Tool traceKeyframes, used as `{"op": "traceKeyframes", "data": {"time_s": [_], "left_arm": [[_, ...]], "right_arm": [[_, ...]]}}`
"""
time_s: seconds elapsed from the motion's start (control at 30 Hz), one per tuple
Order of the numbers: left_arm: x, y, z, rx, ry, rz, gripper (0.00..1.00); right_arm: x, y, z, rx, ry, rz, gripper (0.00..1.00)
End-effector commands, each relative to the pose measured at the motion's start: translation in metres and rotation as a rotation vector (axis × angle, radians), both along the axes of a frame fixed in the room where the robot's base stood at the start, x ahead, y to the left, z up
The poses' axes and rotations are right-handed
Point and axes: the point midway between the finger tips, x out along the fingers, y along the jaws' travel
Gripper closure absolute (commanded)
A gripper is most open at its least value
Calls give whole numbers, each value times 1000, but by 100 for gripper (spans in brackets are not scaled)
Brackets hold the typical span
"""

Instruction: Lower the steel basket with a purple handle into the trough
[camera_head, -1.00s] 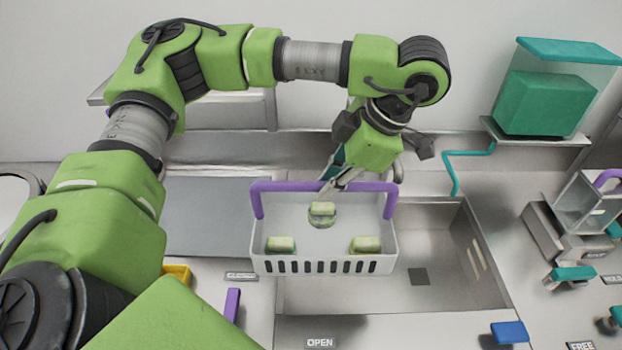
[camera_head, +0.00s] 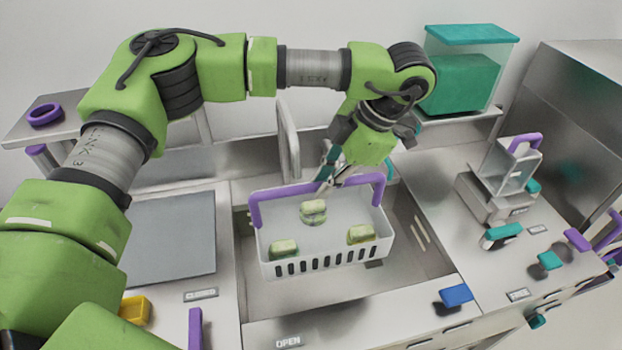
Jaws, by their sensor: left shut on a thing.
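The basket (camera_head: 328,262) is pale grey with a slotted front wall and a purple handle (camera_head: 290,190) across its top. Several small pale-green items lie in it, such as one at its left (camera_head: 284,248). My left gripper (camera_head: 327,182) is shut on the purple handle near its middle. The basket hangs level over the steel trough (camera_head: 410,265), whose right part and front wall show beside and below it. The basket hides much of the trough floor, so its exact height above it is hard to tell. My right gripper is not in view.
A blue block (camera_head: 456,295) sits by the trough's front right. A grey panel (camera_head: 165,240) lies left of the trough. A steel device (camera_head: 505,180) with a purple handle stands right, and a teal-filled container (camera_head: 462,75) behind. A faucet-like post (camera_head: 288,140) rises behind the basket.

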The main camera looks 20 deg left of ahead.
Motion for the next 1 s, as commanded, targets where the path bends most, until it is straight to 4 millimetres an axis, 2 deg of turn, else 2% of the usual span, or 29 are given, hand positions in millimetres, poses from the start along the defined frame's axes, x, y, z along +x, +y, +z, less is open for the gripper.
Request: {"op": "traceKeyframes", "data": {"time_s": [0.17, 0.57, 1.0], "left_arm": [[7, -11, 2, 1, -2, 1, 100], [9, -9, -32, 1, -2, 1, 100], [12, -7, -83, 1, -2, 0, 100]], "right_arm": [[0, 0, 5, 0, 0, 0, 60], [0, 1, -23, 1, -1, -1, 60], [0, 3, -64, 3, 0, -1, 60]]}}
